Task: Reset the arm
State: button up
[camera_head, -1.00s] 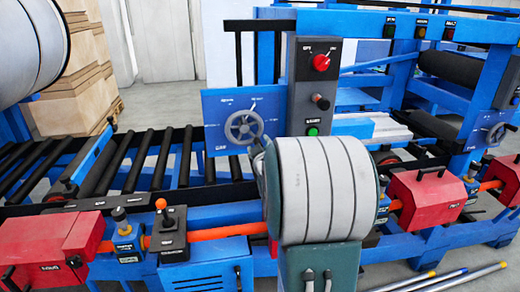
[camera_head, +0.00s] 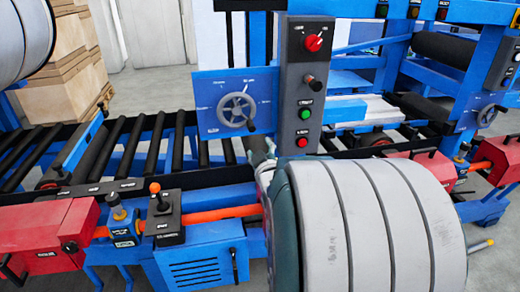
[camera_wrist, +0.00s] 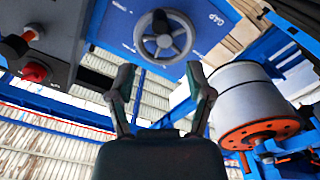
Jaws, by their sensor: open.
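My gripper (camera_wrist: 160,68) is open and empty in the wrist view, its two grey fingers spread apart. Beyond them is a grey handwheel (camera_wrist: 163,35) on a blue panel (camera_wrist: 205,20) marked GAP. No contact between fingers and wheel is visible. In the head view, my large grey banded arm part fills the lower right, and most of the gripper is hidden behind it. The same handwheel (camera_head: 237,113) and blue panel (camera_head: 208,92) stand behind and left of the arm.
A grey control box (camera_head: 305,70) with a red knob (camera_head: 314,42) stands right of the wheel. A roller conveyor (camera_head: 110,140) runs left. Red housings (camera_head: 50,232) line the blue frame. A pale roll (camera_head: 22,50) hangs at upper left, also in the wrist view (camera_wrist: 238,95).

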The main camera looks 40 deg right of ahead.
dwell(0.3)
jog(key=s+a+f+m+g+y, duration=0.15)
jog(key=a+g+y, duration=0.3)
jog(key=a, duration=1.25)
jog(key=s+a+f+g+y, duration=0.1)
jog(key=s+a+g+y, duration=0.3)
jog(key=s+a, duration=0.8)
jog(key=shift+s+f+g+y, duration=0.15)
jog(key=shift+s+g+y, duration=0.2)
jog(key=shift+s+g, duration=0.3)
